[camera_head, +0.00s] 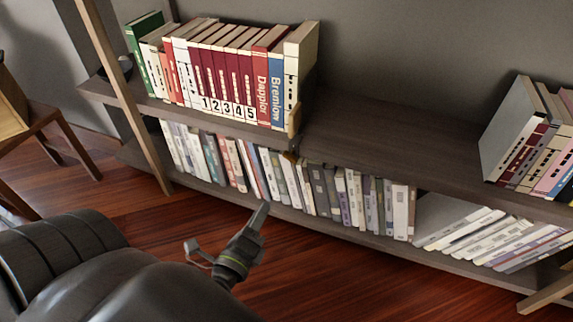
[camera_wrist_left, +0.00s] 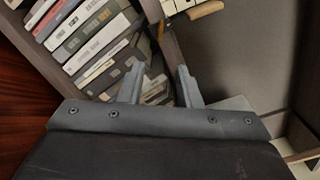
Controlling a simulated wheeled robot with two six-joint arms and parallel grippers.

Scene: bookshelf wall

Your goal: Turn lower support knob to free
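My left gripper (camera_head: 258,218) is in front of the lower row of books in the head view, below the upper shelf's front edge. In the left wrist view its two fingers (camera_wrist_left: 160,68) are apart with nothing held between them. A light wooden support piece (camera_head: 295,121) stands at the right end of the upper books. A similar tan wooden piece (camera_wrist_left: 206,9) shows at the top of the wrist view. A small orange-brown part (camera_wrist_left: 161,29) sits by the shelf edge, beyond the fingers. I cannot tell whether it is the lower knob. My right gripper is not in view.
The upper shelf (camera_head: 385,125) is bare between two groups of books. Books (camera_head: 325,190) fill much of the lower shelf, with leaning ones (camera_head: 500,238) at right. A slanted wooden post (camera_head: 126,95) stands at left. A wooden chair (camera_head: 30,130) is further left.

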